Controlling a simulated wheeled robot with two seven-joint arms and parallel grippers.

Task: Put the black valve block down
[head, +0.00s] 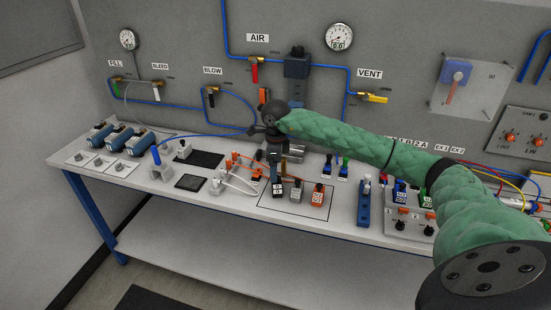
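The black valve block (278,189) with white markings is upright at the left of an outlined area on the bench, left of a grey valve block (296,193) and an orange valve block (318,196). My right gripper (275,163) points down from the end of my green-sleeved arm and its fingers are at the top of the black block. The gripper looks shut on it, though the fingers are small and dark. The block's base is at or very near the bench top; I cannot tell whether it touches. My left gripper is out of view.
Orange and white connectors (225,180) with tubes lie just left of the block. A blue upright fitting (364,201) stands to the right. A gauge and valve panel (200,40) rises behind. The bench (240,208) is bare along its front edge.

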